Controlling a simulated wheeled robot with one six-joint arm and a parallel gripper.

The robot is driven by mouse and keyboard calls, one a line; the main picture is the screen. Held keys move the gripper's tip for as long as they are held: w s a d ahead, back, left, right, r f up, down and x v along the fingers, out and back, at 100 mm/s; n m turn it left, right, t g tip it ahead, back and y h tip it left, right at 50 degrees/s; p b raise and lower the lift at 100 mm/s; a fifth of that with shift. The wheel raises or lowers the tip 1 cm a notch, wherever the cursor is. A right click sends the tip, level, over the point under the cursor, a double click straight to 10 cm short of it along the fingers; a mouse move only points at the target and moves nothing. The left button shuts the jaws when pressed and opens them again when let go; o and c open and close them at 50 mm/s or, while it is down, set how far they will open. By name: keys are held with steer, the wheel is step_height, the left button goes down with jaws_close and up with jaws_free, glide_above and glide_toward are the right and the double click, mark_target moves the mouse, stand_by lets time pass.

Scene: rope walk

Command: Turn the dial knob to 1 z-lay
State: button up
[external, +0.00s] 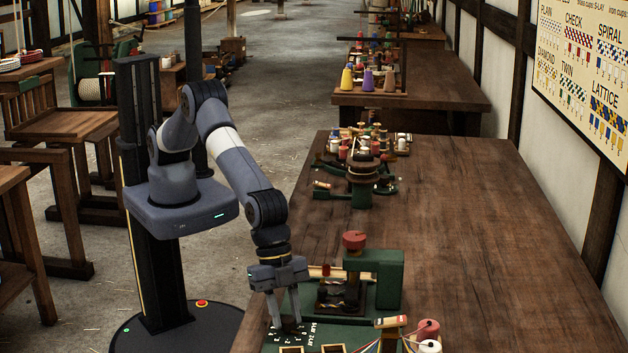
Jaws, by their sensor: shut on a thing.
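The dial knob (288,325) is small and dark and sits on the dark green plate of the machine at the front edge of the near bench. White marks and lettering (322,336) lie on the plate beside it, upside down in this view and too small to read surely. My gripper (286,321) points straight down at the dial, its two fingers shut on the knob. The fingers partly hide the knob, so I cannot tell which mark it points at.
A green block with a red knob (354,240) stands just behind my gripper. A wooden post with yarn, a red spool (428,328) and a white spool are at the right front. The bench (480,230) is clear on its right side.

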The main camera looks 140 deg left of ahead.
steer(key=m+h+b, duration=0.1)
steer(key=m, duration=0.1)
steer(key=m+b, duration=0.1)
steer(key=m, duration=0.2)
steer(key=shift+a+g+h, duration=0.15)
steer(key=shift+g+h, duration=0.25)
steer(key=shift+m, duration=0.3)
steer(key=o, duration=1)
steer(key=shift+c, duration=0.2)
steer(key=shift+r+b, duration=0.1)
steer(key=shift+b, duration=0.2)
steer(key=v, duration=1)
steer(key=shift+a+r+b, duration=0.15)
steer(key=shift+r+b, duration=0.15)
steer(key=shift+b, duration=0.15)
